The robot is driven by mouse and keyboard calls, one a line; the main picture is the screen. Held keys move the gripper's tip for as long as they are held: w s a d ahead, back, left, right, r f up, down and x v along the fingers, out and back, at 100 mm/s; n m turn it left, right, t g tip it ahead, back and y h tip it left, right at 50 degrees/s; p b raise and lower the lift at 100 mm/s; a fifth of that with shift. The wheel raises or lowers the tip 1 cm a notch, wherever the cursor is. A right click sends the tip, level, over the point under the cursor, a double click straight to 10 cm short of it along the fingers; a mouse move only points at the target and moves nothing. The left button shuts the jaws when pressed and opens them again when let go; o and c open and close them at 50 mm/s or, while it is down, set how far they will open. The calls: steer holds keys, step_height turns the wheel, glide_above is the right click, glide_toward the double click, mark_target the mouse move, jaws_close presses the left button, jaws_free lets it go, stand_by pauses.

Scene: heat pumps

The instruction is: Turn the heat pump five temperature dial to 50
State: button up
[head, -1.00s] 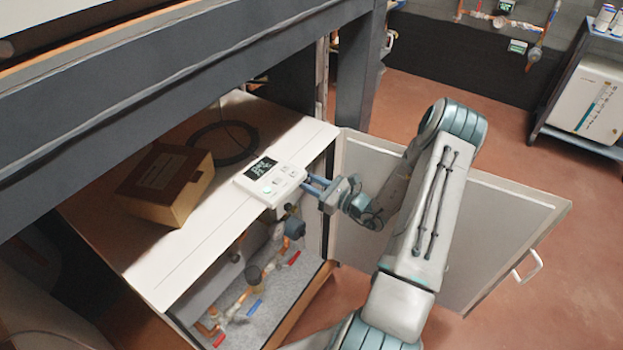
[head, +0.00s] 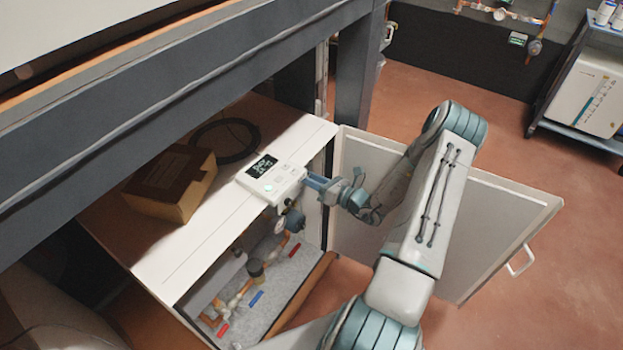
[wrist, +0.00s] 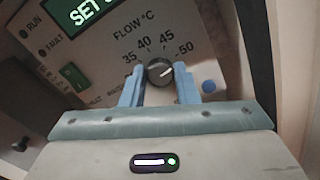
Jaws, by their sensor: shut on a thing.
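In the wrist view the dial (wrist: 160,72) is a small dark round knob on a pale panel. Its white mark points right and slightly up, toward the 50 side of the printed FLOW °C scale (wrist: 150,42). My gripper (wrist: 159,90) has its two blue fingers on either side of the dial and is shut on it. Part of a green display (wrist: 92,12) reading SET shows at the top, its number cut off. In the head view my gripper (head: 314,182) is at the right edge of the white control box (head: 270,180); the dial cannot be made out there.
The control box sits on a white cabinet top (head: 215,225), near a cardboard box (head: 168,182) and a black cable coil (head: 226,140). Pipes and valves (head: 256,272) fill the bay below. An open door (head: 480,220) stands behind my arm. A dark frame beam (head: 190,90) crosses above.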

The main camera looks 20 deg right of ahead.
steer(key=shift+s, duration=0.1)
steer(key=o, duration=1)
steer(key=shift+c, duration=0.2)
steer(key=shift+d, duration=0.1)
steer(key=v, duration=1.3)
steer(key=shift+s, duration=0.35)
steer(key=shift+d, duration=0.1)
